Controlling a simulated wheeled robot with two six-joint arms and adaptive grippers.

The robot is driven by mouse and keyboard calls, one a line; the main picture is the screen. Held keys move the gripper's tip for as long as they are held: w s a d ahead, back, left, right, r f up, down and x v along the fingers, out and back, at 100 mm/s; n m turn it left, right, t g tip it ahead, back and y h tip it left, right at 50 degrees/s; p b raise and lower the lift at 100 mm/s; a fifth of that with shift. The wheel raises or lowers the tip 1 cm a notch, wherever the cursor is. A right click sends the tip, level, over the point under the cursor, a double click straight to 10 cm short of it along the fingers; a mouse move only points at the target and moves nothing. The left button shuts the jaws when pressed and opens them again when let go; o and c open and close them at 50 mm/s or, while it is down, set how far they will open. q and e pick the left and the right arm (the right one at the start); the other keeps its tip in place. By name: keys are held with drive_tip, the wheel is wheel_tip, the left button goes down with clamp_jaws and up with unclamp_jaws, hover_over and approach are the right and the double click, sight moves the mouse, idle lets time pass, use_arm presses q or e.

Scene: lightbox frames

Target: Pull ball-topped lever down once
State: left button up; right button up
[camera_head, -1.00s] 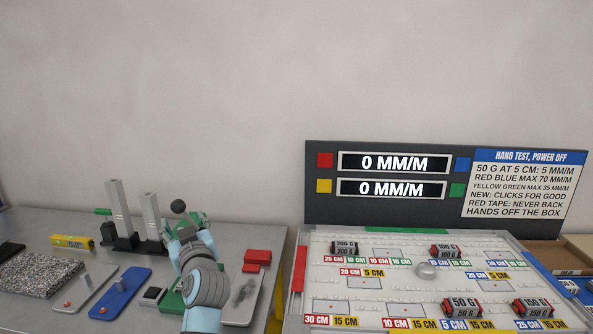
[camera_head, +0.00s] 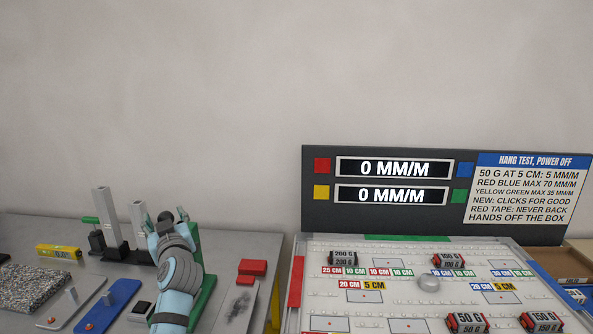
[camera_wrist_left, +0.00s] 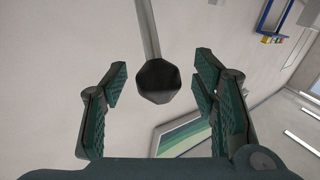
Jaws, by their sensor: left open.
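The ball-topped lever has a black ball (camera_wrist_left: 158,82) on a thin grey rod. In the left wrist view the ball sits between the two fingers, with a gap on each side. In the head view the ball (camera_head: 166,216) shows just beyond my left gripper (camera_head: 167,222), which is open and has nothing in its grip. In the wrist view the open fingers (camera_wrist_left: 160,88) stand on either side of the ball. A green stand (camera_head: 205,292) shows right of my arm. My arm hides much of the lever's lower part. My right gripper is not in view.
Two grey upright posts (camera_head: 107,218) stand left of my gripper. A blue plate (camera_head: 110,305), a yellow level (camera_head: 60,252) and red blocks (camera_head: 252,267) lie on the metal table. A white weight board (camera_head: 390,305) and a display panel (camera_head: 380,185) reading 0 MM/M stand at the right.

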use_arm(q)
drive_tip(key=shift+s, duration=0.1)
drive_tip(key=c, duration=0.4)
drive_tip(key=shift+d, duration=0.1)
clamp_jaws()
drive_tip(key=shift+s+f, duration=1.7)
drive_tip(key=shift+s, duration=0.05)
drive_tip(key=shift+f, duration=0.1)
drive_tip(key=shift+s+a+f+b, duration=0.15)
drive_tip(key=shift+s+f+b, duration=0.5)
drive_tip(key=shift+f, duration=0.35)
drive_tip(key=shift+s+a+f+b, duration=0.1)
drive_tip(key=shift+s+f+b, duration=0.4)
drive_tip(key=shift+s+f, duration=0.35)
drive_tip(key=shift+w+f, duration=0.1)
